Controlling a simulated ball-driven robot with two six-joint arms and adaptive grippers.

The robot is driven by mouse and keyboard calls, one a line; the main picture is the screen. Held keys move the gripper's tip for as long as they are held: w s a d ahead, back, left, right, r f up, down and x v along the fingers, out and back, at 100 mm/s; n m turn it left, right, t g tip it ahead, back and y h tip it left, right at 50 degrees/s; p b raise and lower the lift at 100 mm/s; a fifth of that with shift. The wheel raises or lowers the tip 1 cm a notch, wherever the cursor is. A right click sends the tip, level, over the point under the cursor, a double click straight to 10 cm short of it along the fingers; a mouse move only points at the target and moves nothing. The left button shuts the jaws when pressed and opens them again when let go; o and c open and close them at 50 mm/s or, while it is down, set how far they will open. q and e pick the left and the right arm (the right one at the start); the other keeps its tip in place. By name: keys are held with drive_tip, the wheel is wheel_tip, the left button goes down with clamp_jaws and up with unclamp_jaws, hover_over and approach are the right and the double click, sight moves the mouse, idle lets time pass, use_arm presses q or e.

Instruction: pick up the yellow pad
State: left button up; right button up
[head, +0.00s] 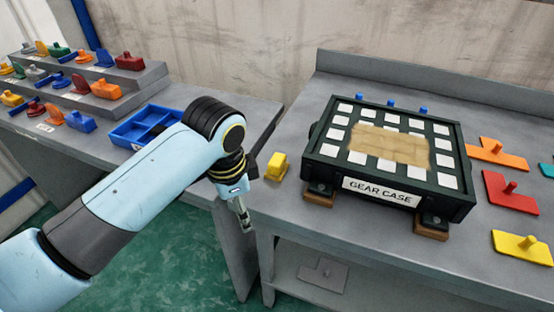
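Several yellow pieces are in view, and I cannot tell for certain which is the pad. A flat yellow plate with a knob (522,247) lies at the front right of the right-hand bench. A small yellow block (277,166) sits on the same bench, left of the gear case. My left gripper (244,222) points down by the bench's left edge, lower left of the yellow block and apart from it. Its fingers are small and seen edge-on, so their opening is unclear. No piece shows in them. My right gripper is not in view.
The dark gear case (327,151) stands on wooden blocks mid-bench. A red plate (511,192) and an orange plate (497,153) lie to its right. A blue tray (119,133) and stepped shelves with colored pieces (75,92) are on the left bench. A gap separates the benches.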

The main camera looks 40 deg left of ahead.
sight(274, 158)
use_arm(q)
drive_tip(key=w+r+m, duration=0.2)
drive_tip(key=w+r, duration=0.1)
drive_tip(key=w, duration=0.1)
drive_tip(key=w+a+r+m+g+p, duration=0.1)
drive_tip(key=w+r+m, duration=0.2)
drive_tip(key=w, duration=0.2)
drive_tip(key=w+r+m, duration=0.2)
drive_tip(key=w+r, duration=0.2)
drive_tip(key=shift+w+a+m+g+h+p, duration=0.15)
drive_tip(key=shift+a+m+g+h+p, duration=0.15)
drive_tip(key=shift+a+p, duration=0.1)
drive_tip(key=shift+w+r+m, duration=0.15)
drive_tip(key=shift+w+m, duration=0.15)
drive_tip(key=shift+w, duration=0.05)
drive_tip(key=shift+f, duration=0.35)
wheel_tip(274, 158, down, 4)
drive_tip(key=shift+r, duration=0.1)
wheel_tip(274, 158, down, 6)
drive_tip(key=shift+r, duration=0.1)
drive_tip(key=shift+c, duration=0.3)
drive_tip(key=c, duration=0.9)
drive_tip(key=shift+c, duration=1.4)
